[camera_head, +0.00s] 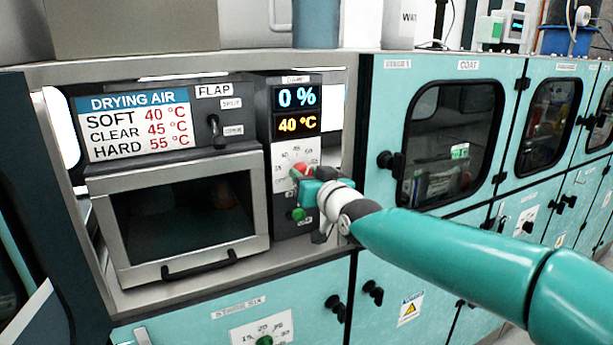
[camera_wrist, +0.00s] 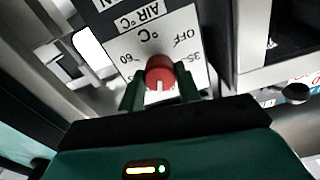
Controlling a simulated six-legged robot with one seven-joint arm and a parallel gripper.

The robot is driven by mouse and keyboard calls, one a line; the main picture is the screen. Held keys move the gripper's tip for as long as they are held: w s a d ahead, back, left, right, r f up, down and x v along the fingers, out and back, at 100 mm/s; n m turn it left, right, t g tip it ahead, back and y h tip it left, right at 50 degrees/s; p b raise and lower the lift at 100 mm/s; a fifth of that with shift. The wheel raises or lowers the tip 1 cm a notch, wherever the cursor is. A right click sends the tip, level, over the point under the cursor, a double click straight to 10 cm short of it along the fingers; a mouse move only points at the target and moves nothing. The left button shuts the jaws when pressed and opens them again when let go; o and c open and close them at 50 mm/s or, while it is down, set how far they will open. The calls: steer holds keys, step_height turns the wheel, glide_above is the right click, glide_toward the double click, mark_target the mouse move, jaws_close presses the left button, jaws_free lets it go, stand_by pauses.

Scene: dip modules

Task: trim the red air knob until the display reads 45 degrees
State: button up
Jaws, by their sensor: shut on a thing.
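The red air knob (camera_head: 299,171) is on the dial plate below the display, partly hidden by my gripper in the head view. My gripper (camera_head: 308,182) is at the knob. In the wrist view the red knob (camera_wrist: 160,72) sits between the two green fingers of my gripper (camera_wrist: 161,90), which are shut on its sides. A white mark shows on the knob's near face. The dial plate (camera_wrist: 190,22) carries OFF, 35 and 60 marks. The display (camera_head: 298,124) reads 40 °C in orange, with 0 % in blue above it.
The drying air card (camera_head: 138,124) lists soft 40, clear 45 and hard 55 °C. A flap lever (camera_head: 215,128) is left of the display. A green knob (camera_head: 298,214) is just below my gripper. A windowed oven door (camera_head: 255,215) stands to the left.

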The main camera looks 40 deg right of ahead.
steer(key=shift+m, duration=1.5)
steer(key=o, duration=1)
steer(key=shift+c, duration=0.2)
steer(key=v, duration=1.4)
steer(key=shift+w, duration=0.1)
